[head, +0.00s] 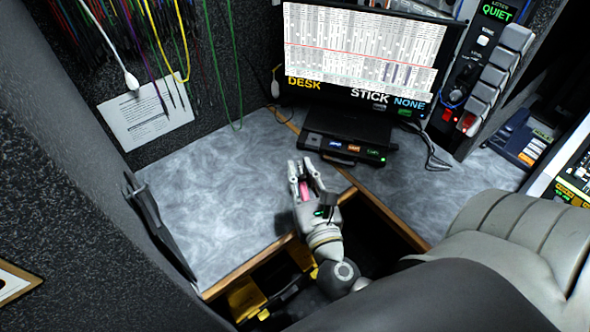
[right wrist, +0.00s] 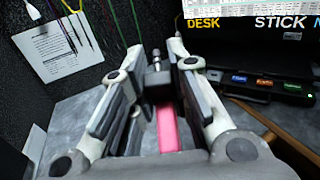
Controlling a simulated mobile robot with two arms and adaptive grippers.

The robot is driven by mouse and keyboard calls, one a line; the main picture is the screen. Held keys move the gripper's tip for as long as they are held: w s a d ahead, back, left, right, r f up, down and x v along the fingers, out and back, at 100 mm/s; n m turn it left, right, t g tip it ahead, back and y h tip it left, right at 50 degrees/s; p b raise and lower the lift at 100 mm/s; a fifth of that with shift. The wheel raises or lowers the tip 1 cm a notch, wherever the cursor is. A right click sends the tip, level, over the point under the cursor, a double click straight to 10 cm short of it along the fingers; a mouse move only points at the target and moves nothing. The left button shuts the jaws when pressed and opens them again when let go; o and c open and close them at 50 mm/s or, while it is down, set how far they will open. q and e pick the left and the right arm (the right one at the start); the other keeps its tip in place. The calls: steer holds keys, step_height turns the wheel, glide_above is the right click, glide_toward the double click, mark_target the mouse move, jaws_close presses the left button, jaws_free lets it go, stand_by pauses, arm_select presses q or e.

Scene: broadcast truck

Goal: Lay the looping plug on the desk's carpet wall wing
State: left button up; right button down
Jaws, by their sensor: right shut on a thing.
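My right gripper (head: 304,180) is shut on a plug (head: 304,190) with a pink body. In the right wrist view, the pink plug (right wrist: 168,130) shows between the fingers of the right gripper (right wrist: 165,75), with a black part and a metal tip at its far end. The gripper is above the desk near its inner front corner. The desk's carpet wall wing (head: 215,190) is the grey marbled top at left, along the dark carpeted wall. Its surface is bare. My left gripper is not in view.
A monitor (head: 360,50) and a black box with lit buttons (head: 345,147) stand at the back. Coloured cables (head: 180,50) hang on the carpeted wall beside a paper sheet (head: 145,117). A dark upright object (head: 155,220) stands at the wing's left edge.

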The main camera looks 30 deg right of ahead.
steer(key=shift+w+a+f, duration=0.1)
steer(key=shift+w+f, duration=0.1)
steer(key=shift+f, duration=0.05)
steer(key=shift+w+d+f+b, duration=0.6)
steer(key=shift+w+d+f, duration=0.55)
steer(key=shift+w+f, duration=0.9)
steer(key=shift+w+d+f+b, duration=0.6)
steer(key=shift+w+d+f, duration=0.6)
steer(key=shift+w+f, duration=0.85)
steer(key=shift+w+d+f+b, duration=0.6)
steer(key=shift+w+d+f, duration=0.55)
steer(key=shift+w+f, duration=0.9)
steer(key=shift+s+f, duration=0.25)
steer(key=shift+s, duration=0.05)
steer(key=shift+f, duration=0.15)
steer(key=c, duration=1.3)
jaws_free()
steer(key=shift+c, duration=0.2)
